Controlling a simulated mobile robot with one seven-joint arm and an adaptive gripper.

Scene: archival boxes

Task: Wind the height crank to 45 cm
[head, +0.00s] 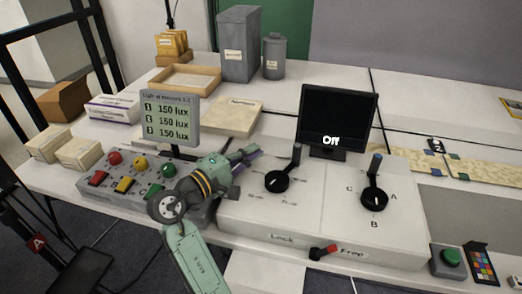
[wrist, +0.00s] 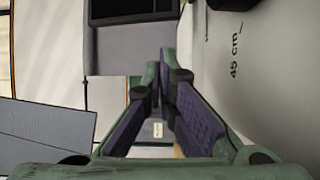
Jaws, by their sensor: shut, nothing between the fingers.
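The height crank (head: 277,181) is a black dial on a white panel with cm marks around it. Its upright handle (head: 296,156) rises on the dial's upper right. My gripper (head: 250,153) is shut and empty, to the left of the handle and apart from it. In the wrist view, the purple-padded fingers (wrist: 163,85) point forward with nothing between them. A "45 cm" mark (wrist: 236,56) shows on the panel there. A dark part at the top edge of the wrist view is cut off, and I cannot tell what it is.
A second crank (head: 374,198) with A, B and C marks stands to the right. A red-tipped lever (head: 323,252) sits between "Lock" and "Free" at the front. A monitor (head: 338,118) reading "Off" stands behind. A lux display (head: 170,118) and a button box (head: 130,180) are left.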

